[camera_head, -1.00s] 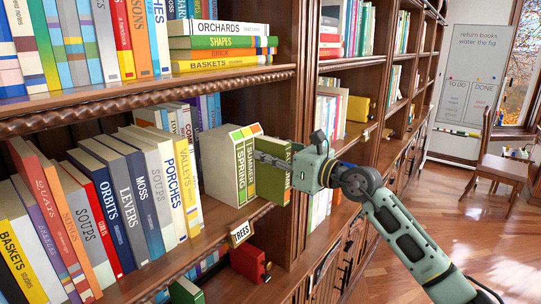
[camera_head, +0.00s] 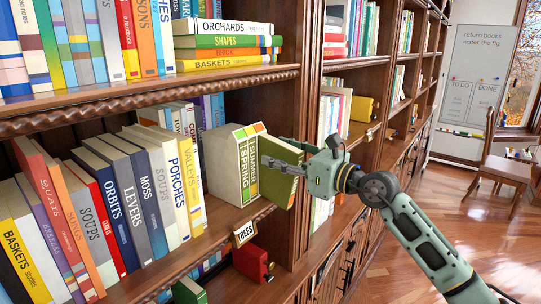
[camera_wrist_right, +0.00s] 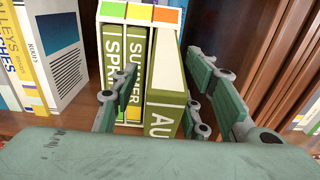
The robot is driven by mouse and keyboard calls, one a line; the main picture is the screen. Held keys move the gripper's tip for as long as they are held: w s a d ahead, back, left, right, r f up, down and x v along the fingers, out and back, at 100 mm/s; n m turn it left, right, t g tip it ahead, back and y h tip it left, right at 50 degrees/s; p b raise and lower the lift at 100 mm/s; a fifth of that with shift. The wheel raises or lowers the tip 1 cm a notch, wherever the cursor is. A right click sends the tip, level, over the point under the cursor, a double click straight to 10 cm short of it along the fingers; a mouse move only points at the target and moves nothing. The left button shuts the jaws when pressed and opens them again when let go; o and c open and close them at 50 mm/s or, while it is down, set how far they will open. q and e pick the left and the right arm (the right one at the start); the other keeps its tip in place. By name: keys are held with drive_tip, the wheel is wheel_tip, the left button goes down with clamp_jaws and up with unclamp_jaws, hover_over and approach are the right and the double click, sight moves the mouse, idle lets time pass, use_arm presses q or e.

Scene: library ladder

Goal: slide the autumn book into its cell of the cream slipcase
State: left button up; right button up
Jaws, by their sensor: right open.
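The cream slipcase (camera_head: 219,165) stands on the middle shelf with the green Spring (camera_head: 245,168) and Summer books in it. The olive-green autumn book (camera_head: 278,181) sticks out toward me at the slipcase's right side. In the right wrist view its spine (camera_wrist_right: 163,119) shows "AU", in front of the cell under the orange top mark; how far its far end is in is hidden. My right gripper (camera_head: 303,159) is open at the book's outer end. In the right wrist view its fingers (camera_wrist_right: 163,88) stand on either side of the book. My left gripper is not in view.
A row of books (camera_head: 130,190) stands left of the slipcase. A wooden upright (camera_head: 307,90) rises close at the right. A "TREES" label (camera_head: 244,234) is on the shelf edge. A red object (camera_head: 250,262) stands on the shelf below.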

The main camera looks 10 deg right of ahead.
sight(300, 163)
drive_tip(key=v, duration=0.9)
drive_tip(key=shift+r, duration=0.1)
